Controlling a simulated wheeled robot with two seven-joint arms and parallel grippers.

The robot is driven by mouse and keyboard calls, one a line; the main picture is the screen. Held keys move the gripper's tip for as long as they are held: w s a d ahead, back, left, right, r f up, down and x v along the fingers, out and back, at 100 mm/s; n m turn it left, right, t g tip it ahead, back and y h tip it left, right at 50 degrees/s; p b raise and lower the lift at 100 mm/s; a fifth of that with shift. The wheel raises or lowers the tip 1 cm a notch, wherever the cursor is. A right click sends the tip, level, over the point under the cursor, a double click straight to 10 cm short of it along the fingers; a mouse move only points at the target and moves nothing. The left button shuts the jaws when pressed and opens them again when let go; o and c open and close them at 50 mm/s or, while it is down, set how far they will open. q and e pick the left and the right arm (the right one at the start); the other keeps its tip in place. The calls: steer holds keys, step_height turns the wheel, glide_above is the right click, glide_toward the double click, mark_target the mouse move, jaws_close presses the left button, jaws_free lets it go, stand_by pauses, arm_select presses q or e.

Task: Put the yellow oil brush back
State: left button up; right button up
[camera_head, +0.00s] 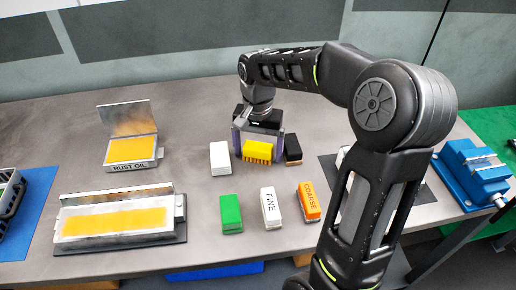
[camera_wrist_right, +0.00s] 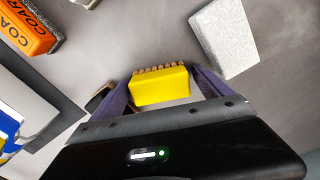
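The yellow oil brush (camera_head: 258,148) is between the two purple fingers of my right gripper (camera_head: 258,145), near the back middle of the bench. In the right wrist view, the yellow brush (camera_wrist_right: 160,88) has its brown bristles facing away from the palm, and the fingers of my right gripper (camera_wrist_right: 160,85) press against its two ends. The gripper is shut on it. Whether the bristles touch the bench is hard to tell. My left gripper is not in view.
A white block (camera_head: 220,158) stands left of the brush and a black brush (camera_head: 293,150) right of it. Green (camera_head: 231,213), FINE (camera_head: 270,208) and COARSE (camera_head: 309,201) blocks stand in front. The rust oil box (camera_head: 132,167) and a yellow tray (camera_head: 70,240) are left, a blue vise (camera_head: 475,172) right.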

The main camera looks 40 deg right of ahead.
mark_target(258, 146)
steer(key=shift+o, duration=0.2)
steer(key=shift+r, duration=0.1)
steer(key=shift+r, duration=0.2)
step_height(258, 146, up, 9)
steer(key=shift+f, duration=0.1)
step_height(258, 146, up, 3)
steer(key=shift+f+p, duration=0.1)
steer(key=shift+p, duration=0.95)
stand_by(0.7)
